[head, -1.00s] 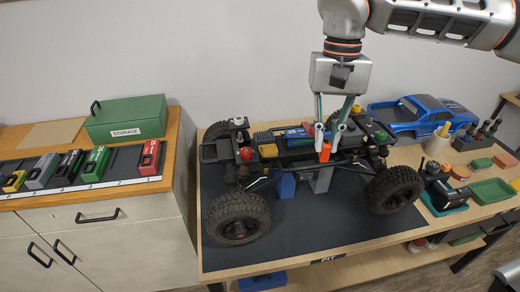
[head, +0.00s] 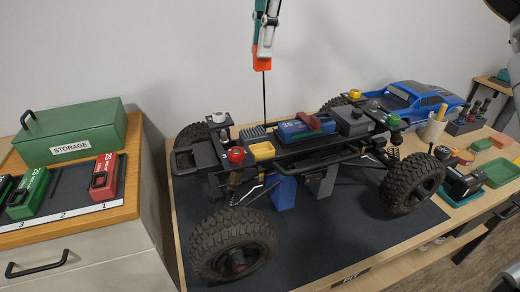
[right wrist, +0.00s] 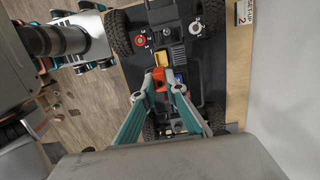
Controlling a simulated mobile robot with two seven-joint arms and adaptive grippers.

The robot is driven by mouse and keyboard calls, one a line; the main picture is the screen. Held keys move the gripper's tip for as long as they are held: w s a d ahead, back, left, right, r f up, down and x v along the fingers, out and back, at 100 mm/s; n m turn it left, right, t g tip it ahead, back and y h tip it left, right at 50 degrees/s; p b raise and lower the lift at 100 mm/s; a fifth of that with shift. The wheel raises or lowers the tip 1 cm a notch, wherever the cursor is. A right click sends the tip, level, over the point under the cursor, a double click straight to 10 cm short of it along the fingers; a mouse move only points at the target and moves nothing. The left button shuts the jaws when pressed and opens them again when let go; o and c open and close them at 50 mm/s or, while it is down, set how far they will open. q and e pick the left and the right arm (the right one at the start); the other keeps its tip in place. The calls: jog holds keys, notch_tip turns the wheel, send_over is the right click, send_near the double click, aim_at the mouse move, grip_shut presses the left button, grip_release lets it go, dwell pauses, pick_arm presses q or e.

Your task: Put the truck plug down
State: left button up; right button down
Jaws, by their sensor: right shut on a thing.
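The orange truck plug (head: 262,61) is held between the fingertips of my right gripper (head: 265,46), well above the crawler truck (head: 290,150). A thin black lead runs straight down from the plug to the chassis. In the right wrist view the right gripper (right wrist: 166,80) is closed around the orange plug (right wrist: 177,88), over the truck. A blue battery (head: 293,131) sits in the chassis with a dark red piece on top of it. A small yellow part (head: 262,151) is on the near side.
The truck stands on a dark mat (head: 330,248) on the wooden bench. A green storage box (head: 70,133) and battery packs (head: 104,176) are on the cabinet at left. A blue truck body (head: 415,97) and green tray (head: 497,172) are at right.

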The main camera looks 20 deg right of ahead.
aim_at(264, 69)
notch_tip(264, 69, down, 7)
jog(key=shift+w+d+f+b, duration=0.1)
jog(key=shift+f+b, duration=0.1)
jog(key=shift+b, duration=0.9)
notch_tip(264, 69, down, 8)
jog(key=shift+r+b, duration=0.25)
jog(key=shift+b, duration=0.85)
notch_tip(264, 69, down, 4)
jog(key=shift+f+b, duration=0.1)
jog(key=shift+b, duration=0.5)
jog(key=shift+f, duration=0.15)
jog(key=shift+r, duration=0.2)
pick_arm(q)
jog(key=shift+w+d+h, duration=0.3)
jog(key=shift+w+d, duration=0.4)
jog(key=shift+w, duration=0.25)
pick_arm(e)
jog(key=shift+f, duration=0.1)
jog(key=c, duration=2.1)
grip_release()
pick_arm(q)
jog(key=shift+s+f, duration=0.35)
jog(key=shift+s, duration=0.05)
pick_arm(e)
jog(key=shift+o, duration=0.3)
